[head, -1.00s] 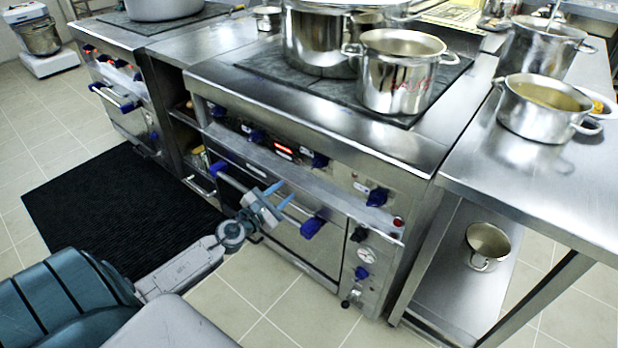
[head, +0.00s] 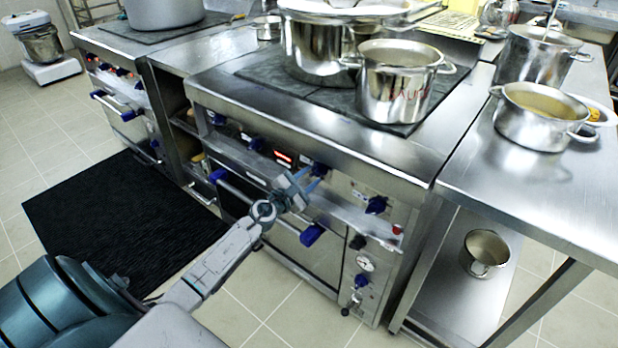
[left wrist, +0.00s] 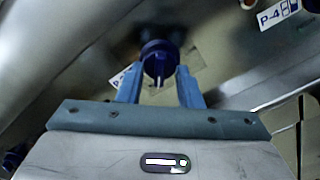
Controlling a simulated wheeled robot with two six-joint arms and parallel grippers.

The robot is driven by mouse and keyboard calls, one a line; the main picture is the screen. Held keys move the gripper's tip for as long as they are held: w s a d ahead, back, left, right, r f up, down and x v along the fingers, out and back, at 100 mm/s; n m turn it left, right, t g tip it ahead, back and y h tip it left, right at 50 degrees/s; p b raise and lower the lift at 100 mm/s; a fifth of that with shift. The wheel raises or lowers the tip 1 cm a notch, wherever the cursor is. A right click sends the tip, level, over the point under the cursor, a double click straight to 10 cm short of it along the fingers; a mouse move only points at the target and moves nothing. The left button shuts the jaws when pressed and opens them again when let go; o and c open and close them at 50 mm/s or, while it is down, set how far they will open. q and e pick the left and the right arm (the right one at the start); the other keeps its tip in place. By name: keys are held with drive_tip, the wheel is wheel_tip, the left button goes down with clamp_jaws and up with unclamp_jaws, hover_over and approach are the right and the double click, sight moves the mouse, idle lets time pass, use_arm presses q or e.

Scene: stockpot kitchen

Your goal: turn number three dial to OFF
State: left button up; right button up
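My left gripper (head: 308,184) is open in front of the stove's control panel, close to a blue dial (head: 319,168). In the left wrist view this dark blue dial (left wrist: 160,58) sits straight ahead, with the blue fingertips (left wrist: 158,74) either side of its lower part. I cannot tell whether they touch it. A white mark on the dial points toward the gripper. Its label is mostly hidden behind the left finger. A label reading P-4 (left wrist: 278,14) is to the right, by the neighbouring dial (head: 376,205). My right gripper is not in view.
The oven handle bar with blue ends (head: 312,235) runs below the panel, near my left arm. Another blue dial (head: 255,142) and a red lit display (head: 284,158) are to the left. Steel pots (head: 398,85) stand on the stovetop. A black mat (head: 125,222) lies on the floor.

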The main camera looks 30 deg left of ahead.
use_arm(q)
drive_tip(key=shift+w, duration=0.1)
clamp_jaws()
